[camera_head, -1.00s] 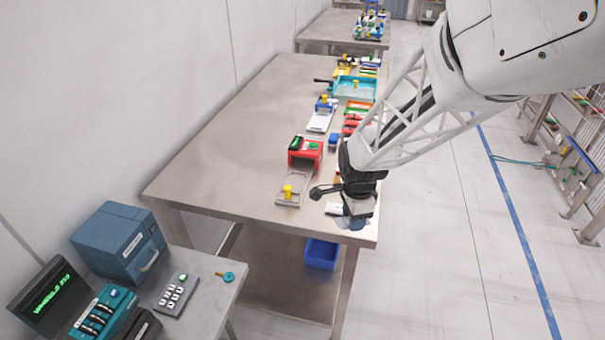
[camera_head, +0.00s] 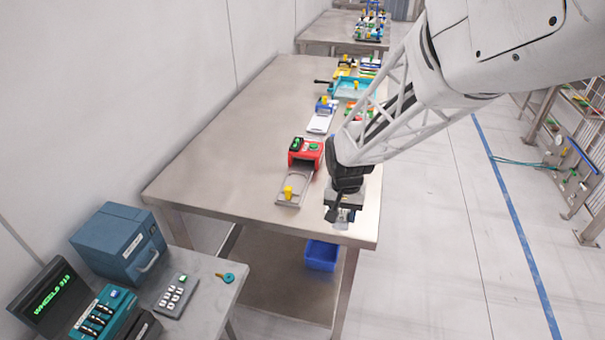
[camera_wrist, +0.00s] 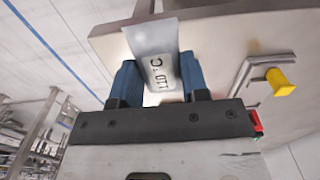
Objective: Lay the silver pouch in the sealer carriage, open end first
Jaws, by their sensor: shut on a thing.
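The silver pouch (camera_wrist: 150,40) stands out between the blue fingers of my gripper (camera_wrist: 158,72) in the wrist view, and a printed label reading 110 C shows on it. In the head view my gripper (camera_head: 342,208) is over the near right part of the steel table, and only a little of the pouch shows below it. The sealer is a red box (camera_head: 306,152) with green on top. Its grey carriage (camera_head: 290,197), with a yellow knob, extends toward the near edge, left of my gripper. The carriage's yellow knob (camera_wrist: 281,83) also shows at right in the wrist view. The pouch is apart from the carriage.
The steel table (camera_head: 225,150) is clear left of the sealer. Beyond the sealer are a white tray (camera_head: 321,122) with a blue part and a turquoise tray (camera_head: 350,89). A blue bin (camera_head: 321,255) sits on the lower shelf. A side table with a keypad (camera_head: 175,290) stands nearest.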

